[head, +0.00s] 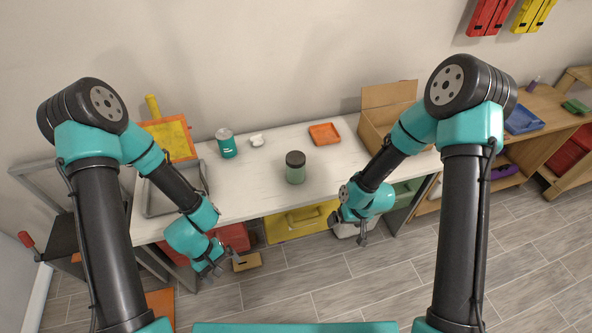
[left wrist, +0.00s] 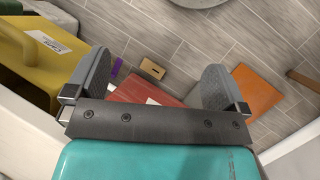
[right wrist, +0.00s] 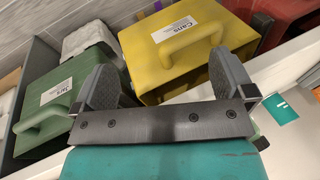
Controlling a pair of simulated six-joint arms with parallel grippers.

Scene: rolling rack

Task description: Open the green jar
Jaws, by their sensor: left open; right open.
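The green jar (head: 295,174) stands upright near the middle of the white worktop. Its dark lid (head: 295,158) is on top of it. My left gripper (head: 222,270) is open and empty, low in front of the table's edge and to the left of the jar. In the left wrist view its two fingers (left wrist: 158,85) are spread over the floor. My right gripper (head: 350,236) hangs in front of the table's edge, to the right of the jar. In the right wrist view its fingers (right wrist: 165,85) are apart with nothing between them.
On the white worktop (head: 250,195) stand a teal can (head: 226,144), a small white item (head: 257,140), an orange tray (head: 324,134), a grey tray (head: 160,200) and an open cardboard box (head: 376,126). A yellow bin (right wrist: 190,50) and a green bin (right wrist: 62,100) sit below. Space around the jar is clear.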

